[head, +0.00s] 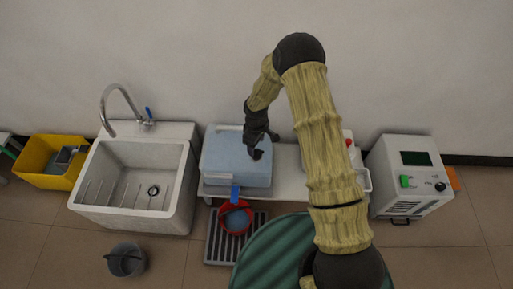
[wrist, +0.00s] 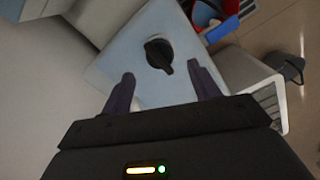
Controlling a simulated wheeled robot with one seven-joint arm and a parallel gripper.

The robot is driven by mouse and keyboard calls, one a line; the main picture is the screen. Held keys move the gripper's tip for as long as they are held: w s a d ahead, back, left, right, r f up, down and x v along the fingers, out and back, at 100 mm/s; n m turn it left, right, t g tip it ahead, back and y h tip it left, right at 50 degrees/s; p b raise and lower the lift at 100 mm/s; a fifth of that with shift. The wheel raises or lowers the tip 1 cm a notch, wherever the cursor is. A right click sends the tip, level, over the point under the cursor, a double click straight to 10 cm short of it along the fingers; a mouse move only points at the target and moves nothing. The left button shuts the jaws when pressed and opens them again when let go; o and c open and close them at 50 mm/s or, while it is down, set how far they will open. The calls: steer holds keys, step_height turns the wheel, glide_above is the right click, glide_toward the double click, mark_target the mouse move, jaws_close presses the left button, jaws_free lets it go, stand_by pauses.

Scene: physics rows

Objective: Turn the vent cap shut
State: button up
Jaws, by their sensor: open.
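The vent cap (wrist: 159,55) is a round black knob with a raised grip bar, on the top of a pale blue box (wrist: 119,50). In the head view the box (head: 235,160) stands on a white bench, and the cap (head: 257,154) shows only in part beside my gripper. My gripper (wrist: 163,84) is open, its two dark fingers apart and empty. In the wrist view the cap lies just beyond the fingertips, roughly midway between them. I see no contact with the cap. In the head view my gripper (head: 259,141) is over the box's right part.
A white sink (head: 181,215) with a tap stands left of the box. A red bucket (head: 222,223) with a blue item is in front, near a grey grate (head: 213,250). A white machine (head: 405,173) stands right. A grey bucket (head: 126,260) is on the floor.

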mark_target(257, 150)
step_height(257, 150, up, 12)
steer(key=p, duration=0.2)
steer(key=shift+d, duration=0.1)
stand_by(0.3)
steer(key=s+d+r+m+t, duration=0.3)
steer(key=s+d+r+m, duration=0.9)
steer(key=s+d+r, duration=0.55)
steer(key=w+p+v, duration=0.2)
steer(key=p+v, duration=0.9)
steer(key=w+a+r+p+v, duration=0.1)
steer(key=w+p+v, duration=0.1)
steer(key=p+v, duration=0.9)
steer(key=shift+a+r, duration=0.2)
steer(key=shift+r, duration=0.45)
steer(key=shift+w, duration=0.2)
